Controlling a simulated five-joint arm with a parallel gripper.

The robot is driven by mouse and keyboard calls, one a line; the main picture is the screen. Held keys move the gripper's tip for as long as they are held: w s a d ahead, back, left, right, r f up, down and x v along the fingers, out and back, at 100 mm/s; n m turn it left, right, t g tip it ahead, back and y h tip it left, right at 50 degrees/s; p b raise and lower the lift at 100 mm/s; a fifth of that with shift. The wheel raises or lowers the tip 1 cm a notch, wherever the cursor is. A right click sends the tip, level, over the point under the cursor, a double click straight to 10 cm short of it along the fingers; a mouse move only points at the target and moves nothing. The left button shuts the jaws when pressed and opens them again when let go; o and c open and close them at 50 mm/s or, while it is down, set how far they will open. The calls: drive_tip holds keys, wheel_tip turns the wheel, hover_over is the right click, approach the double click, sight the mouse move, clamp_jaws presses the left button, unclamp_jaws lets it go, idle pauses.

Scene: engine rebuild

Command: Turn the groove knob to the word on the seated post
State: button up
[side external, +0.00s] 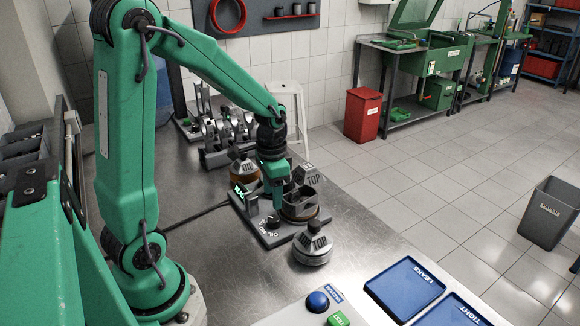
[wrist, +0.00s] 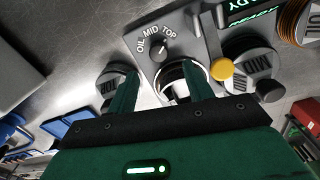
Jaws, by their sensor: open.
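The groove knob (wrist: 160,50) is a small dark knob on the grey fixture plate (side external: 276,238), with OIL, MID and TOP printed in an arc around it. I cannot tell for sure which word its pointer faces. A shiny round metal part (wrist: 182,75), perhaps the seated post, shows just below the knob in the wrist view, partly hidden by a finger; no word on it is readable. My gripper (wrist: 164,76) is open and empty, its fingers pointing toward the plate below the knob. In the side view my gripper (side external: 276,197) hangs over the fixture.
A piece marked TOP (side external: 312,250) stands in front of the fixture. A MID piece (wrist: 250,62) and an OIL piece (wrist: 300,20) stand at the right in the wrist view. A yellow button (wrist: 221,69) and a lit display (side external: 243,190) are close by. Blue trays (side external: 404,288) lie front right.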

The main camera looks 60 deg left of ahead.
sight(274, 218)
drive_tip(key=shift+f, duration=0.1)
drive_tip(key=shift+d+f, duration=0.1)
drive_tip(key=shift+f, duration=3.7)
drive_tip(key=shift+c, duration=0.4)
drive_tip(key=c, duration=0.9)
